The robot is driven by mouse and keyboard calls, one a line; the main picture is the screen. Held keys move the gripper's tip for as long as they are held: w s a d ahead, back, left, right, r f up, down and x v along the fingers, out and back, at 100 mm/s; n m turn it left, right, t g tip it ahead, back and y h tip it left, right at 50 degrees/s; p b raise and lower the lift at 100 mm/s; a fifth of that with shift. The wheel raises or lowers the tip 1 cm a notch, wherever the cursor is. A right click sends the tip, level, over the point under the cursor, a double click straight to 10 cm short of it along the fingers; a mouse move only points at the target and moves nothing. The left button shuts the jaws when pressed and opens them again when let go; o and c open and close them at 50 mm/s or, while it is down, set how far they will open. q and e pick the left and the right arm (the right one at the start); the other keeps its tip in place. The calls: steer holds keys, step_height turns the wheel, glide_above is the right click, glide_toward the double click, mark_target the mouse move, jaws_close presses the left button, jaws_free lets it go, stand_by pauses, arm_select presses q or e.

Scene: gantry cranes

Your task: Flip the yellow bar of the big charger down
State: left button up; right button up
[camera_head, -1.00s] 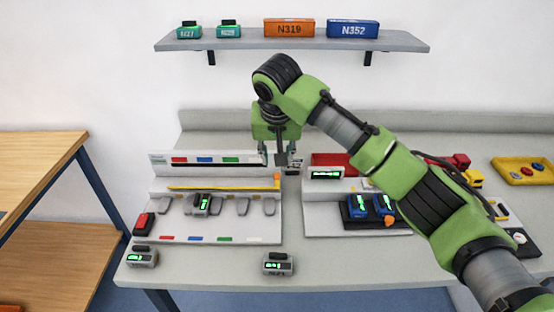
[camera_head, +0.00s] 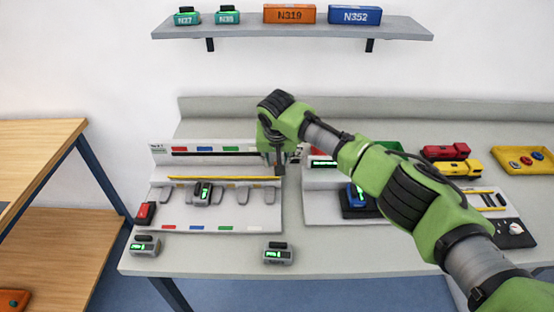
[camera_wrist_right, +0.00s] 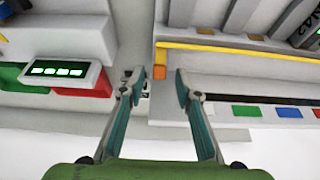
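The big charger (camera_head: 235,215) is the wide grey stepped unit on the left part of the table. Its thin yellow bar (camera_head: 215,178) runs across above a row of slots; one slot holds a grey device (camera_head: 203,193) with a green display. In the right wrist view the bar (camera_wrist_right: 240,51) has an orange end (camera_wrist_right: 159,72). My right gripper (camera_head: 279,168) is at the bar's right end and hides the orange end in the head view. In the wrist view its fingers (camera_wrist_right: 160,77) are apart, with the orange end between them; contact cannot be told. My left gripper is not in view.
A smaller charger (camera_head: 325,210) with a blue device stands close on the right, partly behind my arm. Two grey devices (camera_head: 145,245) (camera_head: 278,253) lie at the table's front. A red device (camera_head: 145,212) sits at the charger's left. A shelf (camera_head: 290,30) hangs above.

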steer(key=shift+w+f, duration=0.15)
steer(key=shift+f, duration=0.25)
jaws_close()
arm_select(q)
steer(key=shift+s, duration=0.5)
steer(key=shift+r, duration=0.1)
